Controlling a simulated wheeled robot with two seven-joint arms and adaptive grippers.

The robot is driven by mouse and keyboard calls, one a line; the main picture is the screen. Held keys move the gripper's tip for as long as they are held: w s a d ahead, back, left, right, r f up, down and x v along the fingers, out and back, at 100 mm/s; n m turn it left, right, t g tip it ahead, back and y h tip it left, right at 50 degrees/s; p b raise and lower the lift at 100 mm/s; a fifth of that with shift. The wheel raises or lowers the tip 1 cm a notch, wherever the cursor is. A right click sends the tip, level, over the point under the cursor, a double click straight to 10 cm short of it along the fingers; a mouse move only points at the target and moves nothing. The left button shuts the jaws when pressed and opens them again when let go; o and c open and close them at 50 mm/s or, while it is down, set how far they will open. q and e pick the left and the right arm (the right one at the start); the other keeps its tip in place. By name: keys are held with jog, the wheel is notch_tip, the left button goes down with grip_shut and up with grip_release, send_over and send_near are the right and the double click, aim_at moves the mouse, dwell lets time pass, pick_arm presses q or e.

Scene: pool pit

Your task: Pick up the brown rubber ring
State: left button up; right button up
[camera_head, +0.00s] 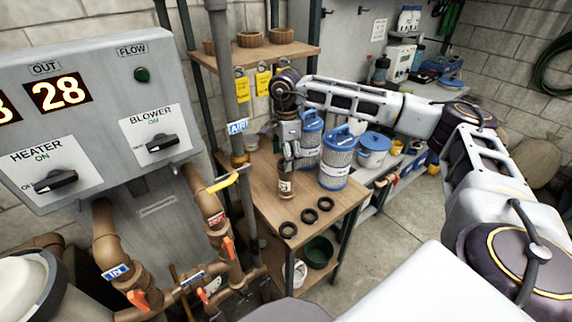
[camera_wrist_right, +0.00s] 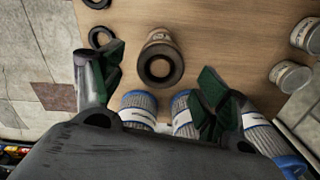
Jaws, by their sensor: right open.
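Three dark rings lie in a row near the table's front edge in the head view: a left ring (camera_head: 288,230), a middle ring (camera_head: 309,215) and a right ring (camera_head: 326,203). Their brown or black shade is hard to tell. The right wrist view shows two black-looking rings, one at the top edge (camera_wrist_right: 97,3) and one beside a finger (camera_wrist_right: 101,37). A small brown labelled jar (camera_head: 286,190) stands behind them; its top shows a dark brown round rim or ring (camera_wrist_right: 160,82). My right gripper (camera_head: 288,164) points down, open and empty, above the jar. My left gripper is out of view.
Blue-lidded striped canisters (camera_head: 335,165) stand close beside the gripper on the wooden table (camera_head: 262,193). Pale tins (camera_wrist_right: 290,76) stand elsewhere on it. Pipes with a yellow-handled valve (camera_head: 222,183) and a grey control panel (camera_head: 95,110) are left of the table. A shelf (camera_head: 262,52) is above.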

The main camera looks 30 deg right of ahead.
jog(key=shift+f, duration=0.9)
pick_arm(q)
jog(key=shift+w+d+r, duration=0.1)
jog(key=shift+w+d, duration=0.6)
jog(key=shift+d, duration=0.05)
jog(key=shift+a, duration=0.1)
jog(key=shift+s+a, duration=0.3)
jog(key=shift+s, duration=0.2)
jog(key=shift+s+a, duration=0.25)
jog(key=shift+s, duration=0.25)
pick_arm(e)
jog(key=c, duration=0.9)
